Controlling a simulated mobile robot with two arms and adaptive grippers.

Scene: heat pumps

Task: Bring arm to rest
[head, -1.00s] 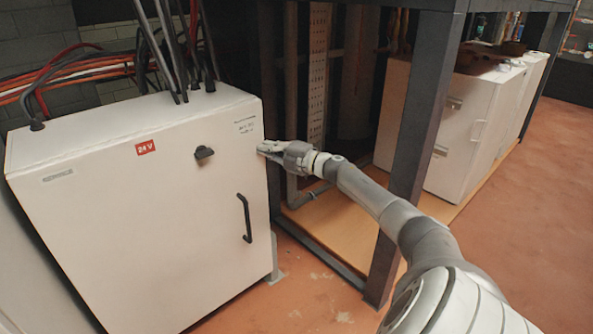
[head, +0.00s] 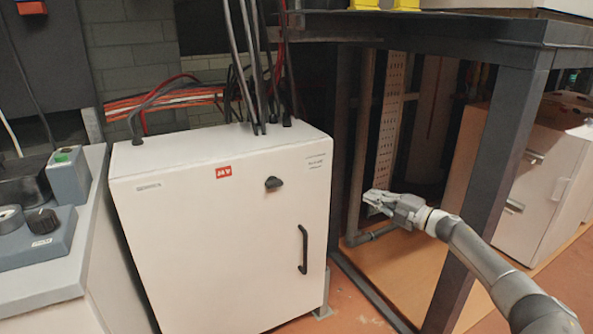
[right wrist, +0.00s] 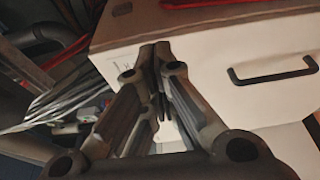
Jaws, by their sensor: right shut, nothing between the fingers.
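My right arm (head: 470,254) comes in from the lower right of the head view. Its gripper (head: 368,200) is to the right of the white cabinet (head: 215,235), in front of the dark frame's opening, and apart from the cabinet in the picture. In the right wrist view the fingers (right wrist: 157,95) are together with nothing between them. My left gripper is not in view.
A dark metal frame with a post (head: 492,190) stands close to my right arm. A grey bench (head: 78,225) with a small control box (head: 68,176) is at the left. Cables (head: 165,100) run behind the cabinet. Bare orange floor (head: 345,310) shows at the lower middle.

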